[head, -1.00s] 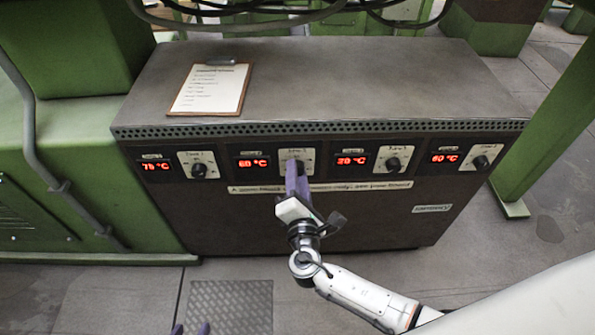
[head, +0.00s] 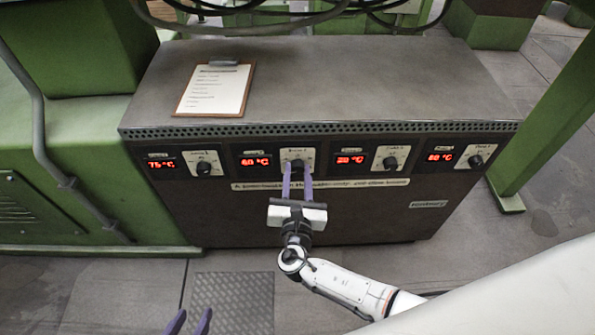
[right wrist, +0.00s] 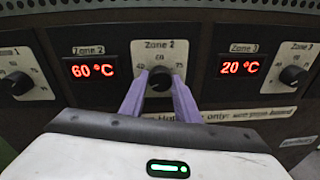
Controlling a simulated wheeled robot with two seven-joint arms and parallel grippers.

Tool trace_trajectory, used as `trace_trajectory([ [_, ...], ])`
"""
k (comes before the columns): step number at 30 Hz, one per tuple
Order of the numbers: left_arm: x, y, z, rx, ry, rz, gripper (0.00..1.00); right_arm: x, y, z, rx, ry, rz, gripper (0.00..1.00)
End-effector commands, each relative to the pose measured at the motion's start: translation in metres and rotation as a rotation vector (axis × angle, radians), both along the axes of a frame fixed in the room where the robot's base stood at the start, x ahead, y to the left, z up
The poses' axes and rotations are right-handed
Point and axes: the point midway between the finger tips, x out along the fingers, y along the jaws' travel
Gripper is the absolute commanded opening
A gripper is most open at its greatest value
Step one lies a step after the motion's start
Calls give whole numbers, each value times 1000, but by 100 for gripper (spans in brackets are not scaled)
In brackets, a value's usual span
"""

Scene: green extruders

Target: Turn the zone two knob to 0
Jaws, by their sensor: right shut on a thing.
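The zone two knob (head: 297,163) is a round dark knob on a light plate marked Zone 2, second from left on the dark panel. It also shows in the right wrist view (right wrist: 160,79). The Zone 2 display (head: 255,161) beside it reads 60 °C. My right gripper (head: 297,170) is shut on this knob, with one purple finger on each side; the fingers also flank it in the right wrist view (right wrist: 159,86). The knob's pointer is too small to read. My left gripper (head: 190,318) shows only two parted purple fingertips at the bottom edge, open and empty.
Other knobs sit along the panel: zone one (head: 204,168) on the left, zone three (head: 390,163) and a fourth (head: 476,160) on the right. A clipboard (head: 215,90) lies on the cabinet top (head: 350,85). A green post (head: 545,120) stands at the right.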

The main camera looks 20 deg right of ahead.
Motion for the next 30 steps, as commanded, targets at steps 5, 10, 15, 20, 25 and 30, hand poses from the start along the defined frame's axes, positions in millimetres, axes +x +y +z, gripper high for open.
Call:
trace_trajectory([
  [5,0,0,2,0,2,0,36,-1,0,-1,-62,20,0,6],
  [10,-1,-1,2,0,3,0,36,-1,0,-1,-91,28,-1,6],
  [15,-1,-1,2,0,4,0,36,-1,0,-1,-101,31,0,7],
  [20,-3,-1,1,0,7,0,36,-1,0,-1,-101,31,0,6],
  [25,-5,-1,0,0,10,1,36,-1,0,-1,-101,31,0,37],
  [30,-5,-1,0,0,11,1,36,0,0,-1,-100,30,0,48],
])
